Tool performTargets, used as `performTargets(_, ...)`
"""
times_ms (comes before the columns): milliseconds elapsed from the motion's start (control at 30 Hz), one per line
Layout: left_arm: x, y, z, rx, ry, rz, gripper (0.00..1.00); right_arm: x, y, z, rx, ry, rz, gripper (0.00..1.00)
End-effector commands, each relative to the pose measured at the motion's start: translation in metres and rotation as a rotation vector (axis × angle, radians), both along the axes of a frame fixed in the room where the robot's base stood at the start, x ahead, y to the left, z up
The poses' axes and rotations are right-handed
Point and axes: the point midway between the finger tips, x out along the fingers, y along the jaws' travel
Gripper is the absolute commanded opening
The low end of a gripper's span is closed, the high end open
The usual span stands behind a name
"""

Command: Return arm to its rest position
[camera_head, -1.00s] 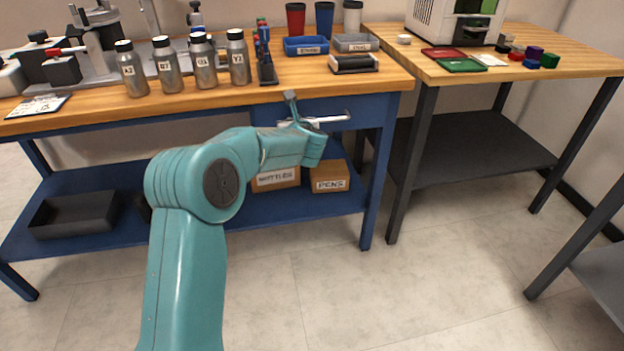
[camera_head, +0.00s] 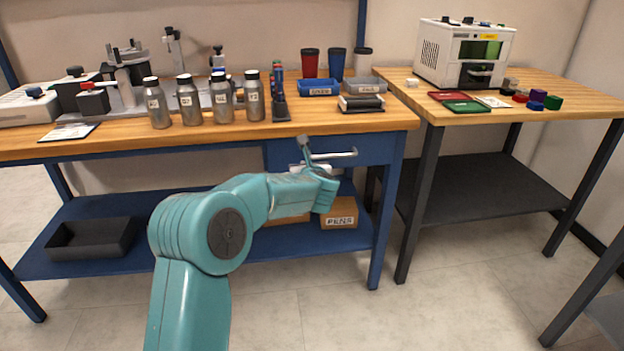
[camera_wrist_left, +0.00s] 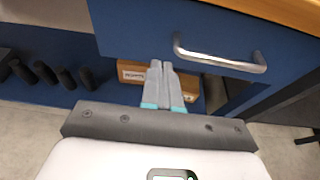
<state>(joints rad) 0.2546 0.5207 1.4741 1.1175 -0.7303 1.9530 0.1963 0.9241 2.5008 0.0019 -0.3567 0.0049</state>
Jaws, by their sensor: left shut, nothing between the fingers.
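My left arm (camera_head: 225,230) is teal and reaches up from the bottom of the head view, bent toward the blue workbench. My left gripper (camera_head: 305,152) is in front of the bench's blue drawer, close to its silver handle (camera_head: 334,155). In the left wrist view the two grey fingers of my left gripper (camera_wrist_left: 161,72) are together with nothing between them. The handle (camera_wrist_left: 220,57) is to the right of the fingers there and apart from them. The drawer (camera_wrist_left: 140,30) looks closed. My right gripper is not in view.
The workbench (camera_head: 200,140) carries several silver bottles, cups and trays. A cardboard box labelled PENS (camera_head: 341,213) and a black bin (camera_head: 90,245) are on its lower shelf. A second table (camera_head: 440,110) with a white machine (camera_head: 466,52) stands at the right. The floor in front is clear.

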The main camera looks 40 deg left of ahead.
Motion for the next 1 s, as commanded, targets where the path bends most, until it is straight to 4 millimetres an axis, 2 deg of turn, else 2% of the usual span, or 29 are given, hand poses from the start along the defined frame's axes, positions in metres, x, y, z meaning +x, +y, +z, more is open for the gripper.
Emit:
performTargets(433, -0.047, -0.054, 0.026, 0.001, -0.002, -0.002, 0.00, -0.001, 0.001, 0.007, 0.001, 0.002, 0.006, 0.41)
performTargets(767, -0.055, -0.062, 0.027, 0.001, -0.002, 0.001, 0.00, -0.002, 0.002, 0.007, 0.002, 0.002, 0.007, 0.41)
performTargets(867, -0.052, -0.065, 0.010, -0.004, 0.029, -0.003, 0.00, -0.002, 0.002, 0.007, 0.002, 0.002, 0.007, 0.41)
performTargets(967, -0.049, -0.077, -0.039, -0.012, 0.125, -0.033, 0.00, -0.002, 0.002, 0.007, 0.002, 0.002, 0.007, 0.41)
performTargets(1000, -0.050, -0.087, -0.067, -0.006, 0.186, -0.066, 0.00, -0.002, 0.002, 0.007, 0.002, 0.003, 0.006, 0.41)
